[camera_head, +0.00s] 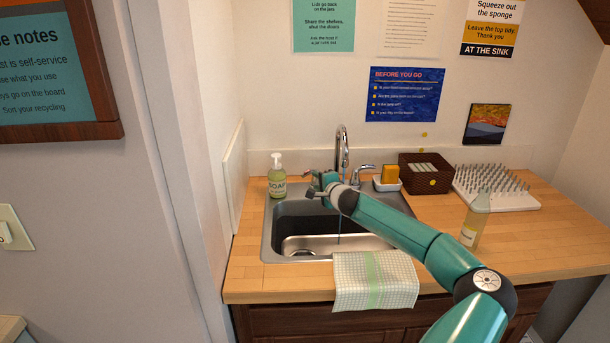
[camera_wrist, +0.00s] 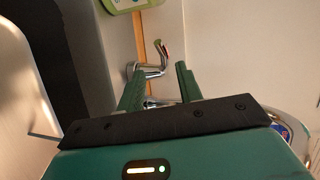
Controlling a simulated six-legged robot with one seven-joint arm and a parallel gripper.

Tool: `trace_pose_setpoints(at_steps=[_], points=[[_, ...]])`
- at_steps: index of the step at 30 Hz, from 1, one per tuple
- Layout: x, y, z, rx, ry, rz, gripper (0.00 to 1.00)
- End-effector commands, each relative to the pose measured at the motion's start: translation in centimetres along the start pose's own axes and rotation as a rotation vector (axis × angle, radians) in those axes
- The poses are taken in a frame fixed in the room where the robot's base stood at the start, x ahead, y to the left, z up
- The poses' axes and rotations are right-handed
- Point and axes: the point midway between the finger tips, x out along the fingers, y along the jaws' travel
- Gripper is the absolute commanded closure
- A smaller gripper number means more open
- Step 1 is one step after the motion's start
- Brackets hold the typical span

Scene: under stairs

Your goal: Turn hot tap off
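The chrome faucet (camera_head: 342,145) stands at the back of the sink (camera_head: 268,235), and a thin stream of water (camera_head: 339,226) seems to fall from it. My gripper (camera_head: 316,183) is at the left of the faucet, partly hiding the tap there. In the wrist view my gripper (camera_wrist: 160,88) is open, with its two green fingers apart. The hot tap (camera_wrist: 152,70), a chrome lever with a red mark, shows between and just beyond the fingertips. I cannot tell whether a finger touches it. The right tap (camera_head: 364,171) is clear of my gripper.
A soap bottle (camera_head: 277,180) stands just left of my gripper. A sponge holder (camera_head: 387,184), a brown basket (camera_head: 426,184), a drying rack (camera_head: 512,199) and a bottle (camera_head: 475,222) are on the right. A checked towel (camera_head: 374,283) hangs over the front edge.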

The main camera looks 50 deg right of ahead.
Motion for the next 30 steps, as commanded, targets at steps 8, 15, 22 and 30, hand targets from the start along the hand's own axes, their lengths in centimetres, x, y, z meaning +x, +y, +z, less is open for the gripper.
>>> trace_pose_setpoints(at_steps=[8,15,22,30], points=[[5.5,-0.1,0.2,-0.001,0.0,0.001,0.64],[9.0,-0.1,0.2,-0.002,0.0,0.001,0.64],[10.2,-0.2,0.1,-0.001,0.001,-0.001,0.64],[10.2,-0.2,0.1,-0.001,0.0,-0.001,0.74]])
